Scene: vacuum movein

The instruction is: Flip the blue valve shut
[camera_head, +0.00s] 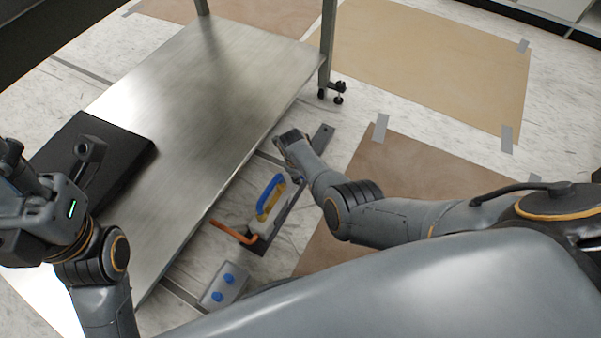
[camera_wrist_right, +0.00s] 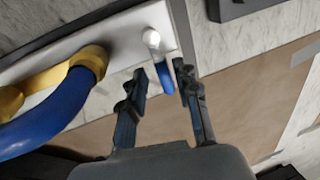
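The blue valve handle (camera_wrist_right: 165,76) shows in the right wrist view as a small blue lever below a white round fitting (camera_wrist_right: 152,39) on a pale panel (camera_wrist_right: 120,45). My right gripper (camera_wrist_right: 160,80) is open, its two dark fingers apart, with the lever between or just beyond the fingertips. I cannot tell whether they touch it. In the head view my right gripper (camera_head: 290,138) is beside the table's right edge, and the lever cannot be made out there. My left gripper (camera_head: 14,165) is at the left edge, its fingers unclear.
A grey box with blue knobs (camera_head: 224,285) is on the floor.

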